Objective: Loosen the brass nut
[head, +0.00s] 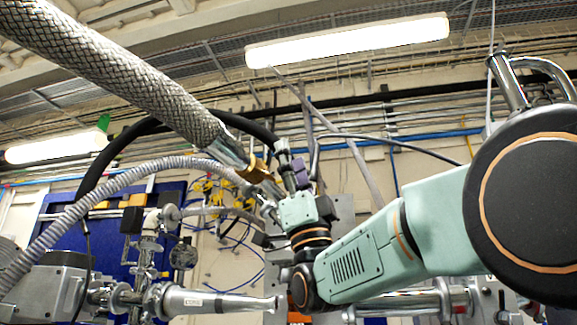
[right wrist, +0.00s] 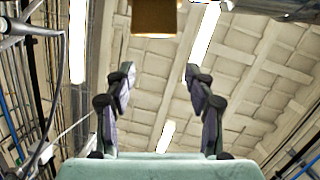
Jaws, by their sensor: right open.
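The brass nut (head: 257,170) is at the lower end of a thick braided metal hose (head: 120,75), next to its smooth metal end sleeve. My right gripper (head: 289,158) is raised just to the right of the nut in the head view. In the right wrist view the brass nut (right wrist: 155,18) shows at the top edge, partly cut off by the frame. The two fingers of my right gripper (right wrist: 160,78) stand wide apart with nothing between them, and the nut lies beyond their tips. My left gripper is not in view.
A grey corrugated hose (head: 115,198) and a black cable (head: 110,150) arch close on the left. Metal vacuum pipework (head: 215,302) runs along the bottom. A blue panel (head: 62,240) stands behind at left. Lamps (head: 345,40) and pipes line the ceiling and wall.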

